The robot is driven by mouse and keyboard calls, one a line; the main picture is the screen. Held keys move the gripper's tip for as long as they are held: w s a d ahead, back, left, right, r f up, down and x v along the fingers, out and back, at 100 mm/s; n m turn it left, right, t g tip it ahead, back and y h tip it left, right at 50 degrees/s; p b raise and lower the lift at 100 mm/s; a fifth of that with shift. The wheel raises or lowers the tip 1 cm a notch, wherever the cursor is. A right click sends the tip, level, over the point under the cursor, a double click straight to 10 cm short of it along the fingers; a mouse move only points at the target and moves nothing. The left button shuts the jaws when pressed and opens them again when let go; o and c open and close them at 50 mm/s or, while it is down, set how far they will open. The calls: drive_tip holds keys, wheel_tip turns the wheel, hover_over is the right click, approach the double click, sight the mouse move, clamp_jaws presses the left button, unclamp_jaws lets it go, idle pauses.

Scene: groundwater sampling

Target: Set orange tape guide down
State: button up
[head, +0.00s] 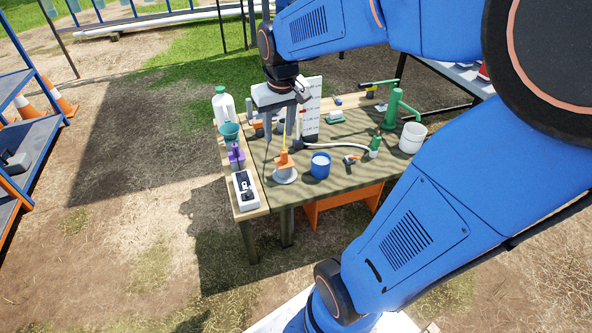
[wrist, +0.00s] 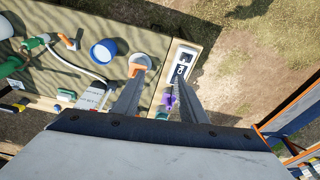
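The orange tape guide (head: 284,162) stands on a round whitish disc (head: 286,177) near the table's front left, with a thin yellow strip rising from it. It also shows in the wrist view (wrist: 139,63), close to the tip of one finger; I cannot tell if they touch. My gripper (head: 280,135) points down above the table, behind the guide in the head view. In the wrist view its two fingers (wrist: 161,82) are wide apart with nothing held between them.
A blue bucket (head: 320,166) stands right of the guide. A white box with a black device (head: 245,190), a purple item (head: 236,156) and a teal funnel (head: 229,131) line the left edge. A green pump (head: 391,112) and white bucket (head: 412,138) stand right.

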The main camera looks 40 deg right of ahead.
drive_tip(key=s+a+t, duration=0.1)
drive_tip(key=s+a, duration=0.2)
drive_tip(key=s, duration=0.5)
drive_tip(key=s+a+r+n+t, duration=0.1)
drive_tip(key=s+a, duration=0.2)
drive_tip(key=s, duration=0.5)
drive_tip(key=shift+s+n+t, duration=0.3)
drive_tip(key=shift+s, duration=0.1)
idle(0.3)
